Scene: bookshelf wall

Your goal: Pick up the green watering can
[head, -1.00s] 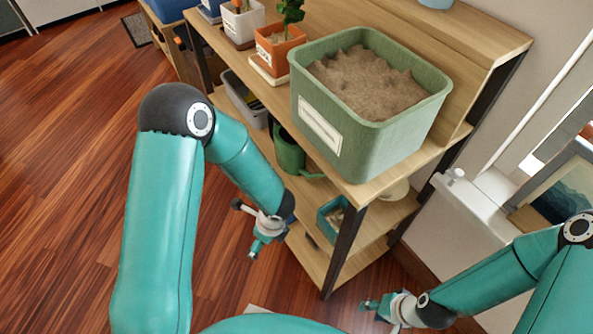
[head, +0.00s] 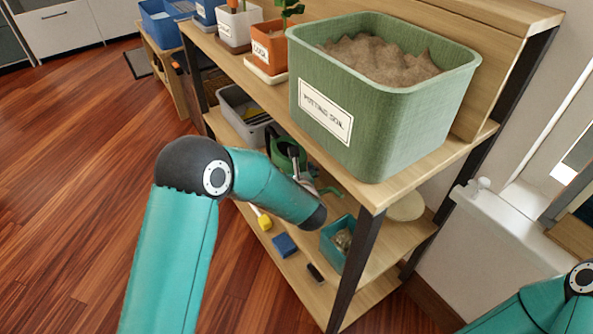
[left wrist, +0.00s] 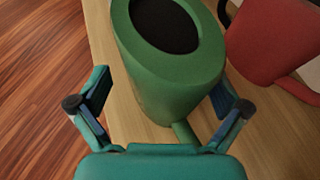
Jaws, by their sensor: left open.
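The green watering can (head: 281,148) stands on the middle shelf of the rack, partly hidden behind my left gripper (head: 308,174). In the left wrist view the can (left wrist: 165,75) has a dark round opening at its top and a narrow green part low down, pointing toward my palm. My left gripper (left wrist: 160,105) is open, with one finger on either side of the can's lower body. I see no grip on it, and cannot tell whether a finger touches it. My right gripper is out of view; only part of that arm shows at bottom right.
A green potting soil bin (head: 375,110) stands on the shelf above, close over my left arm. A grey bin (head: 243,112) is left of the can. A red object (left wrist: 275,45) is beside it in the wrist view. A teal box (head: 338,242) sits lower, near the dark rack post (head: 355,265).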

